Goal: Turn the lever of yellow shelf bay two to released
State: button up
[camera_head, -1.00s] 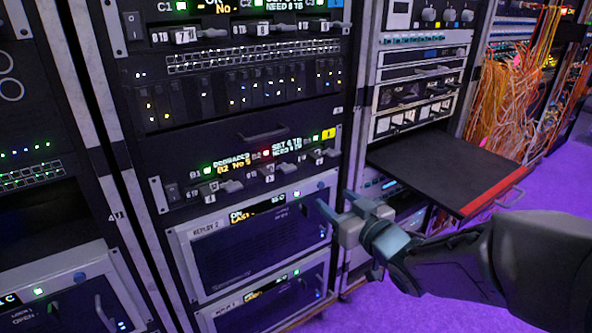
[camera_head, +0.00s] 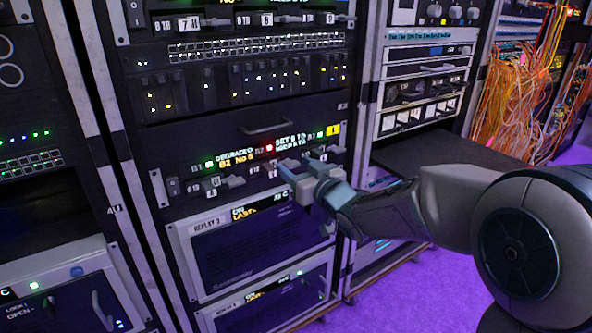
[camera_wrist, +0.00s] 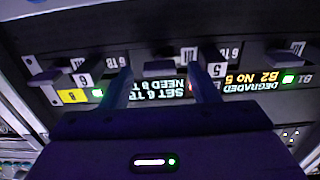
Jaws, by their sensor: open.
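The yellow-tagged shelf (camera_head: 155,185) is a black panel with a row of small grey levers, lit displays and a yellow tag at its right end. A red light (camera_head: 269,146) glows at its middle bay, beside text reading SET 6 TO. My gripper (camera_head: 304,162) is at the right half of this row and partly hides the levers there. In the wrist view, upside down, its open fingers (camera_wrist: 160,74) stand either side of a grey lever (camera_wrist: 159,68). I cannot tell whether they touch it. A lever (camera_head: 234,182) further left is clear of my gripper.
Above is a panel of dark slots (camera_head: 240,85) with a handle. Below is a REPLAY 2 unit (camera_head: 240,250). A dark pull-out shelf (camera_head: 430,150) juts from the rack at right, beside my arm. Orange cables (camera_head: 515,105) hang further right.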

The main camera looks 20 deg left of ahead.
jog(key=shift+w+a, duration=0.25)
jog(key=shift+a, duration=0.1)
jog(key=c, duration=1)
